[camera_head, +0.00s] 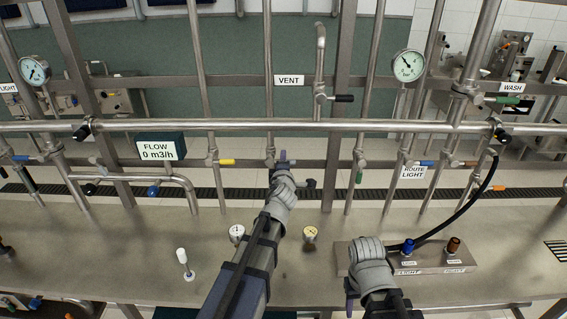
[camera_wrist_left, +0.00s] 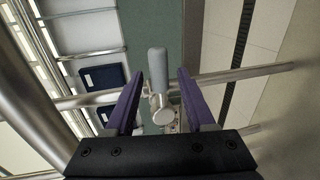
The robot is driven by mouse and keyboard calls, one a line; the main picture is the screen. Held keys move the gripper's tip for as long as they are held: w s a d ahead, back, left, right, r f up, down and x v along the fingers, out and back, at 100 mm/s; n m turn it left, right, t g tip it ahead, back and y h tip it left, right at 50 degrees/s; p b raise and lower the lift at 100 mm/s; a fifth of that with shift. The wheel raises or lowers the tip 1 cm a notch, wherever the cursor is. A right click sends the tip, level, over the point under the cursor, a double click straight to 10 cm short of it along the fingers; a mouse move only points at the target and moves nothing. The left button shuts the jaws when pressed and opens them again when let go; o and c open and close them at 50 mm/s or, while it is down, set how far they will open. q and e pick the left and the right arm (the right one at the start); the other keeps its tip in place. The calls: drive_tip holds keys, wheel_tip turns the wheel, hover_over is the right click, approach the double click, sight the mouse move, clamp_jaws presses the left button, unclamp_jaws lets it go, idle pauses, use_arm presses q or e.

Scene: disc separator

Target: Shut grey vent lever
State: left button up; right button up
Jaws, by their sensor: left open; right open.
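The grey lever (camera_wrist_left: 157,65) shows in the left wrist view with its valve body (camera_wrist_left: 162,108) below it on a steel pipe. My left gripper (camera_wrist_left: 160,75) is open, with one purple finger on each side of the lever and a visible gap on both sides. In the head view my left gripper (camera_head: 282,158) is in front of the vertical pipe left of the VENT label (camera_head: 289,79) and largely hides the grey lever. My right gripper (camera_head: 350,291) is low on the right, beside the small control box, empty; its fingers are mostly hidden by its wrist.
A black lever (camera_head: 343,98) sits on the pipe right of the VENT label. A yellow lever (camera_head: 227,162) is left of my left gripper. A horizontal rail (camera_head: 180,124) crosses the front. The control box (camera_head: 440,262) with blue and brown knobs stands on the steel bench.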

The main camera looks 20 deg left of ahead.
use_arm(q)
drive_tip(key=p+v, duration=0.1)
drive_tip(key=v, duration=0.6)
drive_tip(key=shift+s, duration=0.35)
drive_tip(key=shift+d, duration=0.1)
drive_tip(key=s+d+f+m+g, duration=0.3)
drive_tip(key=s+f+m+g, duration=0.1)
drive_tip(key=s+f+m, duration=0.15)
drive_tip(key=s+d+f+m+g, duration=0.4)
drive_tip(key=s+f+m, duration=0.1)
drive_tip(key=f+m, duration=0.2)
drive_tip(key=s+d+f+m+g+h, duration=0.1)
drive_tip(key=s+d+f+m+g, duration=0.1)
drive_tip(key=s+m, duration=0.4)
drive_tip(key=s+d+f+m+g+h, duration=0.2)
drive_tip(key=s+d+f+m+g, duration=0.1)
drive_tip(key=s+d+m+g, duration=0.2)
drive_tip(key=s+d+m, duration=0.1)
drive_tip(key=s+d, duration=0.1)
drive_tip(key=s, duration=0.1)
drive_tip(key=shift+s+m, duration=0.35)
drive_tip(key=shift+s, duration=0.05)
